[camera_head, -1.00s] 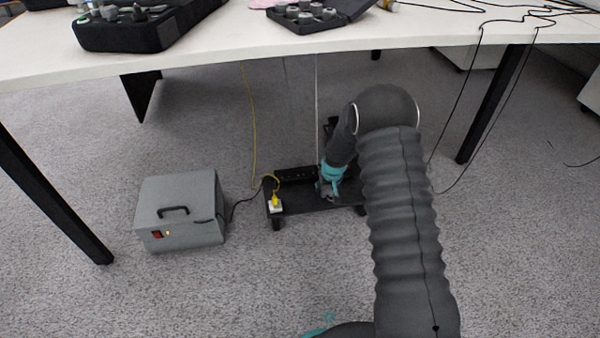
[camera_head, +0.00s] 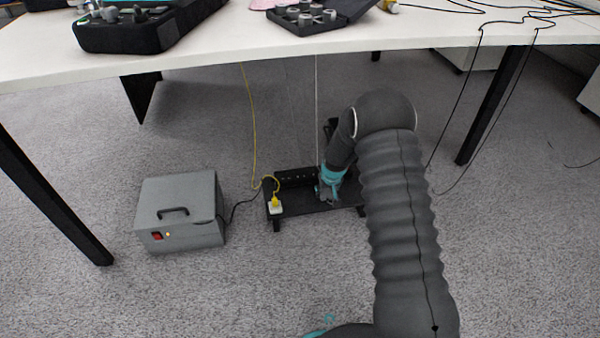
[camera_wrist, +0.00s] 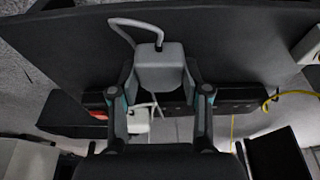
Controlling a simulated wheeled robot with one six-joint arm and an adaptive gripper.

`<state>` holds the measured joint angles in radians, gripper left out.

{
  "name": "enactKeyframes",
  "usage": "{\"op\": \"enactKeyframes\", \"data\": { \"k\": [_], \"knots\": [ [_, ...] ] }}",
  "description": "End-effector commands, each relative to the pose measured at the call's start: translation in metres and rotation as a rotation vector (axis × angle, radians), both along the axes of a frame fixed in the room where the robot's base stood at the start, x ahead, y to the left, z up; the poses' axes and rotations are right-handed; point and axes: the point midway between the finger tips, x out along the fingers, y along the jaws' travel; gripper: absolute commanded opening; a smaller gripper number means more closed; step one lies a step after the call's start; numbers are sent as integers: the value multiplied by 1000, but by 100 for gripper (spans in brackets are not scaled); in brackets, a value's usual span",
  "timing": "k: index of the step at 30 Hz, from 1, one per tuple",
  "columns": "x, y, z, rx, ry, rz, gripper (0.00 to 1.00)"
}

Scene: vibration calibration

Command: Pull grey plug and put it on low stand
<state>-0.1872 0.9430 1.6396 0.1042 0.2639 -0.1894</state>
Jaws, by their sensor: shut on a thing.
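My gripper (camera_wrist: 160,88) is shut on the grey plug (camera_wrist: 160,66), a pale grey block with its cable looping up and left in the wrist view. In the head view my gripper (camera_head: 328,190) is over the right part of the low black stand (camera_head: 300,206), and the plug is too small to make out there. The stand's dark top (camera_wrist: 240,45) lies behind the plug in the wrist view. I cannot tell whether the plug touches it. A black power strip (camera_wrist: 232,100) runs along the stand, and a second pale block (camera_wrist: 138,120) shows between my fingers.
A yellow plug in a white block (camera_head: 275,207) is at the stand's left end, with a yellow cable rising. A grey box (camera_head: 180,212) with a red switch stands left on the carpet. The white table (camera_head: 240,38) overhangs behind, with dark legs on both sides.

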Motion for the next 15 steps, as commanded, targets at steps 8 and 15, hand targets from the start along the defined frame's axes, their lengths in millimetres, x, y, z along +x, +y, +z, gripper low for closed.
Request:
{"op": "enactKeyframes", "data": {
  "k": [8,15],
  "knots": [
    [0,0,-3,0,-1,0,54],
    [0,0,-3,0,-1,0,76]
  ]
}}
